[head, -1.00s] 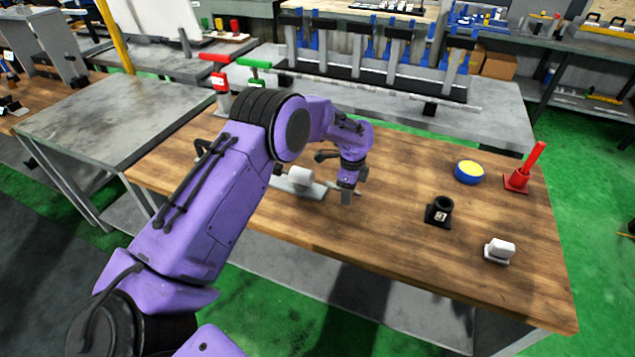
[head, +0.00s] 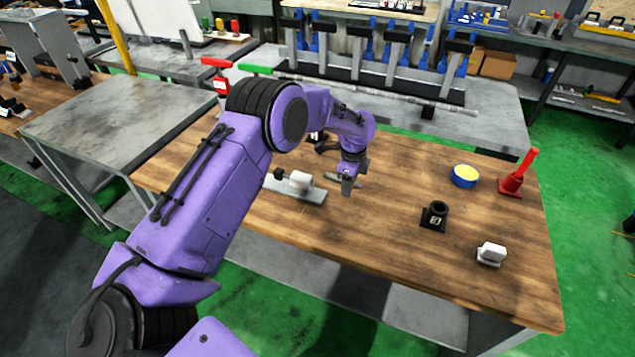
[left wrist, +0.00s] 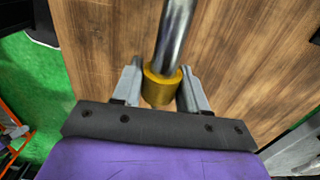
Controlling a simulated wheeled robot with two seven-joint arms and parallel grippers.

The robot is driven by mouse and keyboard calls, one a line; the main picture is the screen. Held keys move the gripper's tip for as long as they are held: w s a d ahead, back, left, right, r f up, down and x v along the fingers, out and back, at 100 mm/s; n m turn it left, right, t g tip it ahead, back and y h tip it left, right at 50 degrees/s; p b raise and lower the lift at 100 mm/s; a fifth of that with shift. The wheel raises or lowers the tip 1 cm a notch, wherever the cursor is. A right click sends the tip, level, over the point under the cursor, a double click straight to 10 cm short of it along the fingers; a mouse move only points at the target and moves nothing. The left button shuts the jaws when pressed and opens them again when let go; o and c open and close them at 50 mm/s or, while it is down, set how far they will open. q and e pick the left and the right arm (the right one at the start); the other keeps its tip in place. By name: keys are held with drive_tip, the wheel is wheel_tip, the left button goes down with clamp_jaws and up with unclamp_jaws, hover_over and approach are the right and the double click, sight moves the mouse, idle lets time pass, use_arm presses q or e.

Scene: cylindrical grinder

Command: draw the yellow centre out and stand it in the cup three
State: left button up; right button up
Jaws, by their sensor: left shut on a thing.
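My left gripper (head: 347,186) is shut on the yellow centre (left wrist: 162,86), above the wooden table. In the left wrist view, the centre's yellow collar sits between the two fingers (left wrist: 161,92), and its metal shank (left wrist: 175,40) points away from the palm. A black cup (head: 436,212) on a square base with a white number label stands to the right of the gripper; the number is too small to read surely. My right gripper is out of view.
Bare tabletop (head: 395,200) lies between gripper and cup. Red (head: 217,62) and green (head: 257,70) items stand at the back left.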

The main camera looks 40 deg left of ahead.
use_arm(q)
drive_tip(key=shift+r, duration=0.45)
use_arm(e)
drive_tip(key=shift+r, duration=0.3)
use_arm(q)
drive_tip(key=shift+f, duration=0.1)
